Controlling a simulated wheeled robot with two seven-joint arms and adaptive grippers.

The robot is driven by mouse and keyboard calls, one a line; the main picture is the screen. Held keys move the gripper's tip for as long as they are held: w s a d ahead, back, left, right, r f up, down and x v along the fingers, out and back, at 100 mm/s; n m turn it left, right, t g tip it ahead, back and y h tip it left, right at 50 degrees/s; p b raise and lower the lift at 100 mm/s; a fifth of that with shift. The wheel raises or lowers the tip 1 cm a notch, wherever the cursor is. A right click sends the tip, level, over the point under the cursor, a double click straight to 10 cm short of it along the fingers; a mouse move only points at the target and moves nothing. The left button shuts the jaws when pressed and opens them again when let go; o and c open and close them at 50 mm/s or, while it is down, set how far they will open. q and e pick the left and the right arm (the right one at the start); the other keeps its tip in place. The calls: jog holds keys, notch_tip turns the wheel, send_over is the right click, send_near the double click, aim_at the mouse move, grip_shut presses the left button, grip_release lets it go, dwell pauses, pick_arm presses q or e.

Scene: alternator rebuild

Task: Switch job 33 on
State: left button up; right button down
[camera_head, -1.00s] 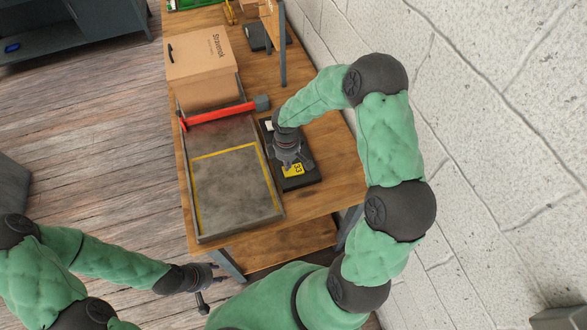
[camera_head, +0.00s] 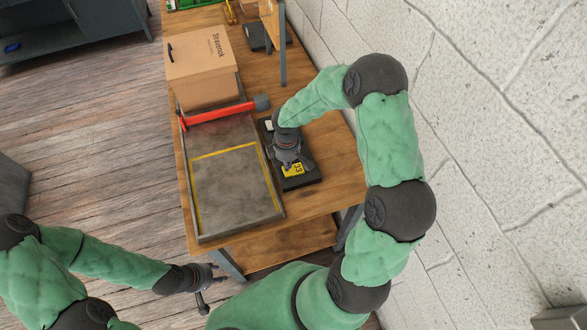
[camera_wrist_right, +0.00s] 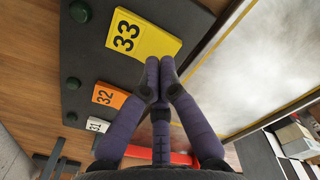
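A black panel (camera_head: 310,178) lies on the bench and fills the left of the right wrist view (camera_wrist_right: 85,55). It carries a yellow label "33" (camera_wrist_right: 143,37), an orange label "32" (camera_wrist_right: 110,95) and a white label "31" (camera_wrist_right: 97,125). Dark green round buttons sit left of the labels; the one by 33 (camera_wrist_right: 78,12) is near the top edge. My right gripper (camera_wrist_right: 160,72) has its fingertips together with nothing between them, over the panel's edge near label 33. Contact cannot be told. My left gripper (camera_head: 212,287) hangs empty with fingers apart, off the bench's near end.
A grey tray (camera_head: 235,190) with a yellow outline lies left of the panel. A red-handled tool (camera_head: 215,114) lies across it, and a cardboard box (camera_head: 201,65) stands behind. The white block wall (camera_head: 480,130) is close on the right.

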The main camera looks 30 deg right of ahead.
jog(key=shift+f+b, duration=0.8)
jog(key=shift+f, duration=0.2)
dwell(0.5)
jog(key=shift+r, duration=0.1)
jog(key=shift+r+p, duration=2.6)
jog(key=shift+r, duration=0.9)
jog(key=shift+f, duration=0.1)
